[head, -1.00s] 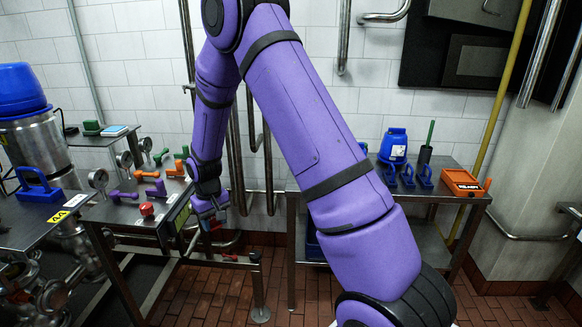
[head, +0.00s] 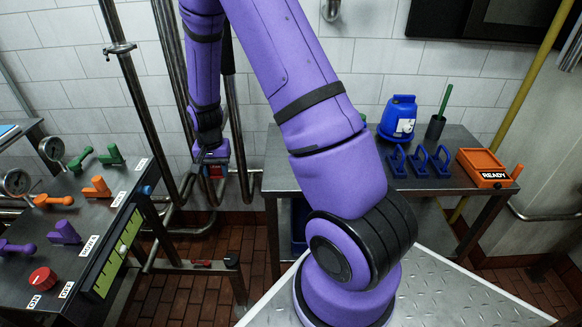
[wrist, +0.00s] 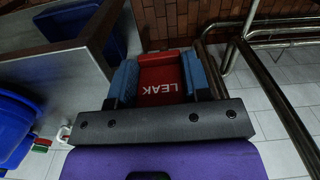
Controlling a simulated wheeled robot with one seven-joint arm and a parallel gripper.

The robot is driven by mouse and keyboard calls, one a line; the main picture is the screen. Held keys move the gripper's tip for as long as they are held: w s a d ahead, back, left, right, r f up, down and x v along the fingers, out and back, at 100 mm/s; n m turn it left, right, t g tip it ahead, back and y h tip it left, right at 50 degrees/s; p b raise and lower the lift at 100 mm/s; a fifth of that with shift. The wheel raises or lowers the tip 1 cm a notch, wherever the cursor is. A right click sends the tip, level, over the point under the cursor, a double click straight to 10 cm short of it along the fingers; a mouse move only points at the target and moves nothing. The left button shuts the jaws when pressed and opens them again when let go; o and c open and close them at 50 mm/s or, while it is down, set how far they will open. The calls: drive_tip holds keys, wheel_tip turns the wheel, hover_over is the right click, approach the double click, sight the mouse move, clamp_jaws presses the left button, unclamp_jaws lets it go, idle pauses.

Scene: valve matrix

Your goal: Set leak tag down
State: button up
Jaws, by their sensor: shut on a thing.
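The red leak tag (wrist: 162,72), with white lettering "LEAK", sits between the blue finger pads of my gripper (wrist: 161,82) in the wrist view. My gripper is shut on it. In the head view my gripper (head: 215,172) hangs low in front of the wall pipes, in the gap between the valve panel and the steel bench. Only a small bit of red shows there, so the tag's outline is hard to make out. The tag is held in the air, apart from any surface I can see.
The steel bench (head: 440,180) at right holds a blue jug (head: 398,117), blue hooped stands (head: 420,160), a dark cup (head: 435,127) and an orange READY box (head: 484,168). The valve panel (head: 110,215) with coloured handles is at left. The bench's left part looks clear.

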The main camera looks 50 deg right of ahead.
drive_tip(key=s+d+f+m, duration=0.1)
drive_tip(key=s+d+m, duration=0.4)
drive_tip(key=s+m, duration=0.3)
drive_tip(key=s+d+f+m, duration=0.1)
drive_tip(key=s+d+m, duration=0.5)
drive_tip(key=m, duration=0.5)
drive_tip(key=w+d, duration=0.2)
drive_tip(key=d, duration=0.2)
drive_tip(key=w+d+f, duration=0.1)
drive_tip(key=d, duration=0.3)
drive_tip(key=w+d, duration=0.2)
drive_tip(key=d, duration=0.2)
drive_tip(key=shift+w+d+f, duration=0.3)
drive_tip(key=shift+w, duration=0.05)
drive_tip(key=shift+f, duration=1.75)
drive_tip(key=shift+f, duration=0.15)
drive_tip(key=o, duration=0.9)
